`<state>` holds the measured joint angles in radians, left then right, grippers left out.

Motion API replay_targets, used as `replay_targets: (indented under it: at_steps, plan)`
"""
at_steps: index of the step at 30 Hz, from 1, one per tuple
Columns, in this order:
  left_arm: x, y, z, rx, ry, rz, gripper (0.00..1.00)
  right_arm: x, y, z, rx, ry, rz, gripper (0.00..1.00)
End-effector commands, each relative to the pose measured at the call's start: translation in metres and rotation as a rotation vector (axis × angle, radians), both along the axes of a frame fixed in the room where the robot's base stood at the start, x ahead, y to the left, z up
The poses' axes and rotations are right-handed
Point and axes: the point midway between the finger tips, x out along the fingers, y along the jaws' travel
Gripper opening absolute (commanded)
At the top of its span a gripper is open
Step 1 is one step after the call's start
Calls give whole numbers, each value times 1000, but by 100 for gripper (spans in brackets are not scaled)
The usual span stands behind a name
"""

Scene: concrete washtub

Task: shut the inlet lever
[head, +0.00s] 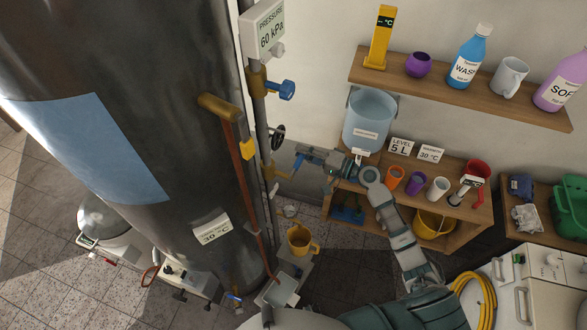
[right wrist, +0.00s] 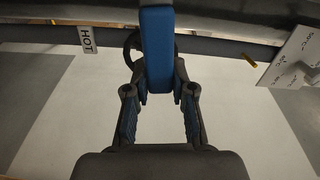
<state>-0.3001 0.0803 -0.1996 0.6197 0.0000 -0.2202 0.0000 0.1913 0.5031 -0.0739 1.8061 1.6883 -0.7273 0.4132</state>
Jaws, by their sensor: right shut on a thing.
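A blue lever (head: 297,164) sticks out from the yellow valve (head: 271,172) on the vertical pipe beside the big metal tank. My right gripper (head: 303,152) is at this lever, its arm reaching in from the lower right. In the right wrist view the blue lever (right wrist: 157,48) runs up from between the two fingers of my right gripper (right wrist: 159,98), which is shut on it. Another blue lever (head: 284,88) is higher on the same pipe, apart from the gripper. No label in view says which one is the inlet lever. My left gripper is not in view.
A black handwheel (head: 277,136) is close above the gripper. A light blue bucket (head: 369,121) and a lower shelf with cups (head: 416,183) stand close to the right arm. A yellow jug (head: 301,240) stands below. An upper shelf (head: 455,88) holds bottles.

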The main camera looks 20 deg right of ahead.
Motion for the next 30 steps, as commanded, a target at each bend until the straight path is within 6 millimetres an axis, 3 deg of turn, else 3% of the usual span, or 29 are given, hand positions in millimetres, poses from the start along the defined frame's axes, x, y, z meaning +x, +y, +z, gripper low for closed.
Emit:
replay_targets:
  at_steps: [5,6,8,19,30]
  plan:
    - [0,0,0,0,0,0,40,2,-2,-11,77,85,-5,0]
    - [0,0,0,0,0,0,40,2,-2,-10,73,81,-5,34]
    - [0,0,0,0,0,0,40,2,-2,-10,73,80,-4,49]
    - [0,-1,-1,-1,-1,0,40,-2,-4,-11,70,79,-2,50]
    - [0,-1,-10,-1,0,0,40,-23,-27,-12,69,79,-1,50]
